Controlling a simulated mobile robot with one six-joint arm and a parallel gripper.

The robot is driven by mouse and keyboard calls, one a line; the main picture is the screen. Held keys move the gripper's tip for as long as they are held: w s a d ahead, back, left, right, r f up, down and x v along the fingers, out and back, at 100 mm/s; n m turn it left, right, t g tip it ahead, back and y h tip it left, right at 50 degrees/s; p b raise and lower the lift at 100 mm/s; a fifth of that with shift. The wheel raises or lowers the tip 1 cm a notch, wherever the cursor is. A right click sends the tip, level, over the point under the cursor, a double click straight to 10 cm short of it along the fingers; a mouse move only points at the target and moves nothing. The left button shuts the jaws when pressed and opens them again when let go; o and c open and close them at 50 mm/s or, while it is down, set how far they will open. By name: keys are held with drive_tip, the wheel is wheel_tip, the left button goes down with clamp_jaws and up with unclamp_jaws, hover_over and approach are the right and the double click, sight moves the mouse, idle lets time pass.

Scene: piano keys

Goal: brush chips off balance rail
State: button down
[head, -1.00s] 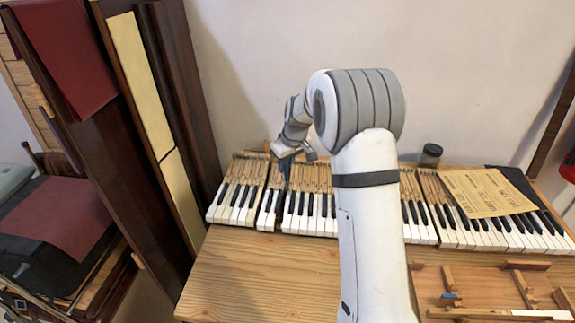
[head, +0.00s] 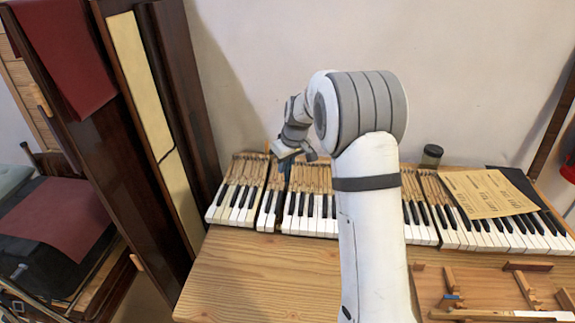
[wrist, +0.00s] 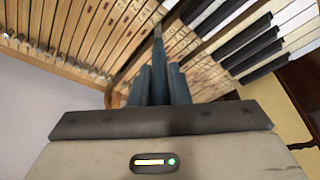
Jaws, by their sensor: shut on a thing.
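My gripper (head: 287,168) is over the left part of the row of piano keys, pointing down at a narrow dark gap between two groups of keys. In the wrist view its blue-grey fingers (wrist: 158,82) are close together, shut on a slim dark tool (wrist: 158,45) that sticks out past them toward the keys. I cannot make out the tool's bristles or tip. The piano keys (head: 315,208) have white and black fronts and bare wooden rear parts (wrist: 185,50). The balance rail and any chips on it cannot be made out.
A paper sheet (head: 488,193) lies on the keys at right, near a small dark jar (head: 431,156). A wooden tray (head: 425,290) with small wooden parts is at front right. A tall dark piano panel (head: 110,150) stands at left. The front tabletop (head: 260,275) is clear.

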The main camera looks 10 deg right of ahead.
drive_tip(key=shift+r+p, duration=2.35)
drive_tip(key=shift+r, duration=1.45)
drive_tip(key=shift+f, duration=0.1)
